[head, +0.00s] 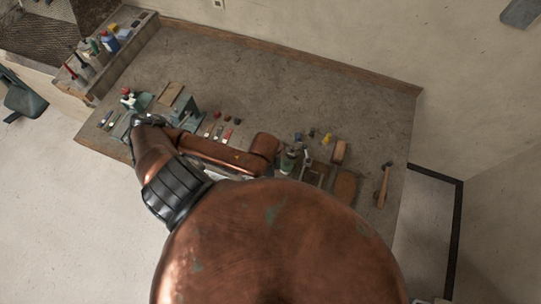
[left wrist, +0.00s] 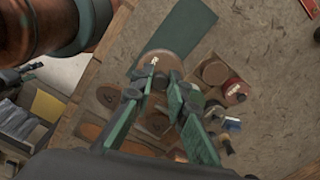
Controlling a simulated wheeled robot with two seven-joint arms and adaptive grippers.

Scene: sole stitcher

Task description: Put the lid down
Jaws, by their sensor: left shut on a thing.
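In the left wrist view a round brown lid (left wrist: 172,61) is between the fingertips of my left gripper (left wrist: 157,80). The gripper is shut on it, and the fingers cover part of its near side. I cannot tell how high the lid is above the bench. In the head view my copper body hides part of the bench front. My right gripper is not in view.
The grey bench (head: 290,90) is clear toward the back. Small tools and a teal machine (head: 187,113) stand at the left, and a hammer (head: 382,185) lies at the right. In the left wrist view a teal mat (left wrist: 183,25) and brown leather pieces (left wrist: 110,97) lie near the bench edge.

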